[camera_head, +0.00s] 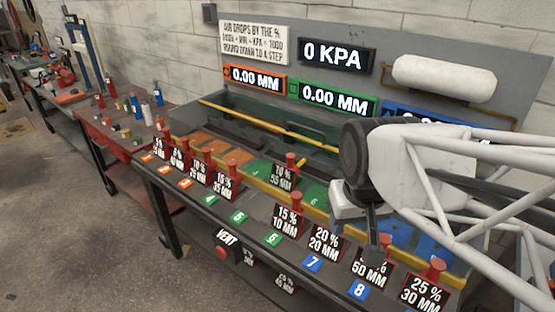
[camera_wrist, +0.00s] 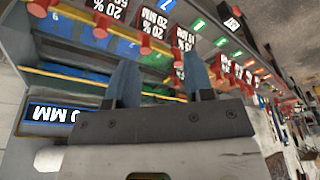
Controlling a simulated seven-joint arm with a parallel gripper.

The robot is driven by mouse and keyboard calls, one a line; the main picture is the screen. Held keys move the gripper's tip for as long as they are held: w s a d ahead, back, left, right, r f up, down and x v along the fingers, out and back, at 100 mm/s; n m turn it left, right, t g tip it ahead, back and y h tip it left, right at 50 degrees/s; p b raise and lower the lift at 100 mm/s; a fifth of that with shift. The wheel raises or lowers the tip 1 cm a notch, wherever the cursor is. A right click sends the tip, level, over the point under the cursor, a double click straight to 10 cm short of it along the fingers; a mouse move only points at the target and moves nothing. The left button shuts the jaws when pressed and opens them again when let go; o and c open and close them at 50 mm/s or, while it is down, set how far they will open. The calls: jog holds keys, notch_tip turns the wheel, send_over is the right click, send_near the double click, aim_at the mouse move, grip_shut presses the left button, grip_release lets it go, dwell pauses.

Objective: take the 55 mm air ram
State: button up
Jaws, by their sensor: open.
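The 55 mm air ram (camera_head: 291,161) shows as a red-topped piece behind a black card reading "10 % 55 MM" (camera_head: 282,177). It stands apart from the front row, farther back beside the yellow rail and near the green pads. Its lower part is hidden by the card. My gripper (camera_head: 374,238) is to the right of it and nearer the front, above the front row around the "50 MM" card, which it partly covers. In the wrist view my gripper's (camera_wrist: 160,68) two fingers are apart with nothing seen held. I cannot pick out the 55 mm ram there.
A VENT sign (camera_head: 228,238) is below. Displays read 0 KPA (camera_head: 333,56) and 0.00 MM (camera_head: 255,78).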

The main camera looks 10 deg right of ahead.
jog(key=w+n, duration=0.1)
jog(key=w, duration=1.5)
jog(key=n+t+y, duration=0.1)
jog(key=n, duration=0.2)
send_over(292, 156)
jog(key=s, duration=0.2)
jog(key=f, duration=1.9)
jog(key=shift+s+d, duration=0.2)
jog(key=shift+d, duration=0.1)
jog(key=shift+w+f, duration=0.25)
jog(key=shift+f, duration=0.05)
jog(key=shift+x, duration=1.3)
